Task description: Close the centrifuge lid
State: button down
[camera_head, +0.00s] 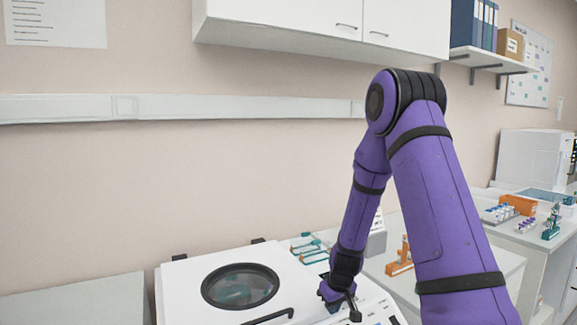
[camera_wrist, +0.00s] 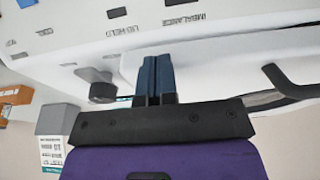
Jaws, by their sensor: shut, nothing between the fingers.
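The white centrifuge (camera_head: 378,306) stands at the bottom of the head view. Its white lid (camera_head: 182,284), with a round dark-rimmed window (camera_head: 240,287), lies down over the body, hinges at the back. I cannot tell whether it is fully seated. The black lid handle (camera_head: 270,317) is at its front edge and also shows at the right of the wrist view (camera_wrist: 290,82). My gripper (camera_head: 352,312) is low beside the lid's right edge, right of the handle. In the wrist view my gripper (camera_wrist: 156,60) is shut and empty, its fingertips close to the lid's edge and labelled panel.
A dark knob (camera_wrist: 102,92) sits on the panel near my fingers. A white cabinet (camera_head: 290,22) hangs above. More racks stand on the right bench.

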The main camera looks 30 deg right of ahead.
jog(key=shift+s+f, duration=0.35)
jog(key=shift+f, duration=0.15)
jog(key=shift+r, duration=0.1)
jog(key=s+r, duration=0.7)
jog(key=r, duration=0.4)
jog(key=shift+r, duration=0.1)
